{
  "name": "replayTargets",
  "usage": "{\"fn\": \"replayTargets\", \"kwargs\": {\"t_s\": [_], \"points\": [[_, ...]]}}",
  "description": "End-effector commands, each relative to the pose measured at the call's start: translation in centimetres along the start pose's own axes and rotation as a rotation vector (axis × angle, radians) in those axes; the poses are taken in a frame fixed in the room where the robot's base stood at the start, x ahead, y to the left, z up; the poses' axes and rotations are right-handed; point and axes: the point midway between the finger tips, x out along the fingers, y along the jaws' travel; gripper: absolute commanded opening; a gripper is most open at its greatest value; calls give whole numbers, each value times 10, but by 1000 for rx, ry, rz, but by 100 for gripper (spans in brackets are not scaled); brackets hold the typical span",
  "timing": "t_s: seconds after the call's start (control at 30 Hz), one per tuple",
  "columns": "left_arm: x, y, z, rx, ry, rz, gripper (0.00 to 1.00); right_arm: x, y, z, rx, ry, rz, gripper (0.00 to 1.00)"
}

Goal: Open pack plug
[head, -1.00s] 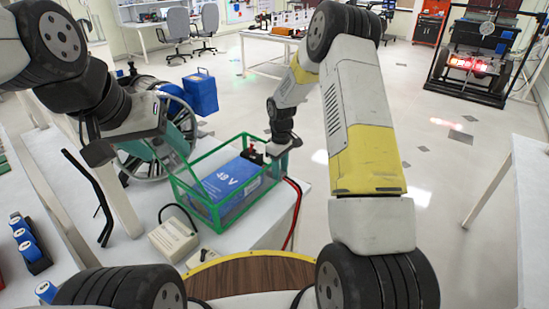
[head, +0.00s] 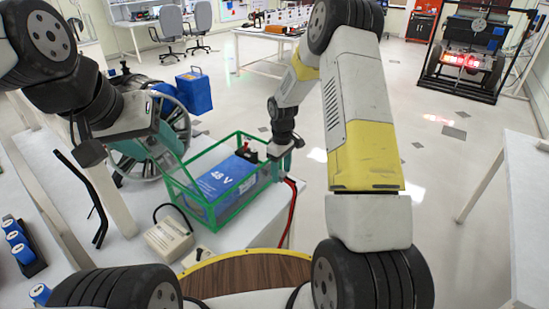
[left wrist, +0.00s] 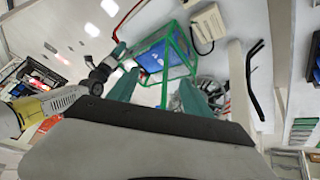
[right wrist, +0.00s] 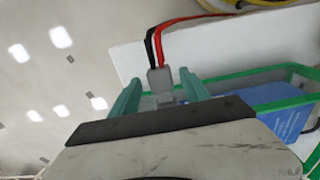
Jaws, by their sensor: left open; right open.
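The blue 48 V pack (head: 224,181) sits inside a green open frame (head: 213,213) on the white bench. It also shows in the right wrist view (right wrist: 290,118) and the left wrist view (left wrist: 152,57). A grey plug (right wrist: 160,80) with a red and a black cable lies between the fingers of my right gripper (right wrist: 160,88). That gripper is open, at the pack's right end in the head view (head: 284,160); finger contact with the plug is unclear. My left gripper (left wrist: 157,88) is open and empty, near the frame's left side; it also shows in the head view (head: 163,146).
A beige box with a cable (head: 168,237) stands in front of the frame. A spoked wheel (head: 150,150) and a blue can (head: 194,91) are behind, to the left. A bent black bar (head: 85,195) lies at the left.

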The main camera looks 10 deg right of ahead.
Motion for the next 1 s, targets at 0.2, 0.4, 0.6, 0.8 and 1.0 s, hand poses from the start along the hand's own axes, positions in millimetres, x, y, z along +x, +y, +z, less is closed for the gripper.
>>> {"fn": "replayTargets", "kwargs": {"t_s": [0.2,0.4,0.6,0.8,1.0], "points": [[0,0,0,0,0,0,58,-24,1,-1,1,3,3,55],[0,0,0,0,0,0,58,-58,1,-1,0,3,3,55],[0,0,0,0,0,0,58,-76,0,0,0,2,1,55],[0,0,0,0,0,0,58,-78,0,0,0,1,0,55],[0,0,0,0,0,0,58,-83,0,1,6,5,4,55]]}}
